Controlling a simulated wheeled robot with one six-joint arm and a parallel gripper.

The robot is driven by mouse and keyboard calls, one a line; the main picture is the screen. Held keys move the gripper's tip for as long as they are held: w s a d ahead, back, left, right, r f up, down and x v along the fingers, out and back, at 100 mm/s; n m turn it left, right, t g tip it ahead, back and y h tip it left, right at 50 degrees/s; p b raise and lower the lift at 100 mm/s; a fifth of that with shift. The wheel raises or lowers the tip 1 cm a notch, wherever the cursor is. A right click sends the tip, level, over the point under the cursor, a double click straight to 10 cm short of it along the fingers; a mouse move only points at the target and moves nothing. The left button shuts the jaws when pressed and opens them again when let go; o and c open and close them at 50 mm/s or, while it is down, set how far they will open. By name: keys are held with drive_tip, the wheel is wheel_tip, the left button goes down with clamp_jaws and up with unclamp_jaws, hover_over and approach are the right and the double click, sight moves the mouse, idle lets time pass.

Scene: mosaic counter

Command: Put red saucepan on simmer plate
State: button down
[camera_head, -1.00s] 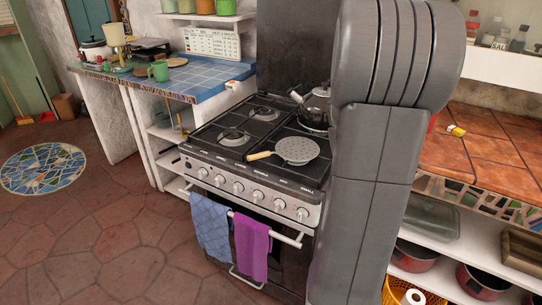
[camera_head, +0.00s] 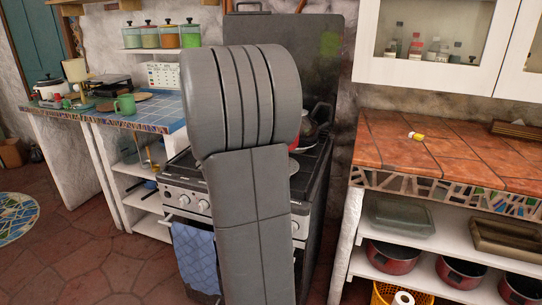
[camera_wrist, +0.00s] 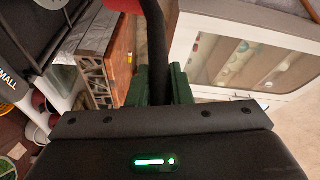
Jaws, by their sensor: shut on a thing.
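In the wrist view, my gripper (camera_wrist: 160,88) is shut on the black handle of the red saucepan (camera_wrist: 118,5); only a red edge of its body shows at the top. In the head view, my arm hides the gripper and most of the saucepan. A small red patch (camera_head: 292,166) beside my arm, over the stove, looks like part of it. The stove (camera_head: 183,197) stands behind my arm. The simmer plate, a round perforated disc with a wooden handle, is hidden behind my arm now.
A kettle (camera_head: 308,132) stands at the back right of the stove. The tiled counter (camera_head: 450,150) at right is mostly clear, with a small yellow-and-white item (camera_head: 416,135). Several red pots (camera_head: 393,258) sit on the shelf below. A blue towel (camera_head: 195,258) hangs on the oven front.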

wheel_tip(320, 180, down, 8)
drive_tip(key=b, duration=0.1)
idle(0.4)
drive_tip(key=shift+f, duration=0.15)
drive_tip(key=c, duration=1.3)
unclamp_jaws()
drive_tip(key=v, duration=1.2)
drive_tip(key=shift+b, duration=0.3)
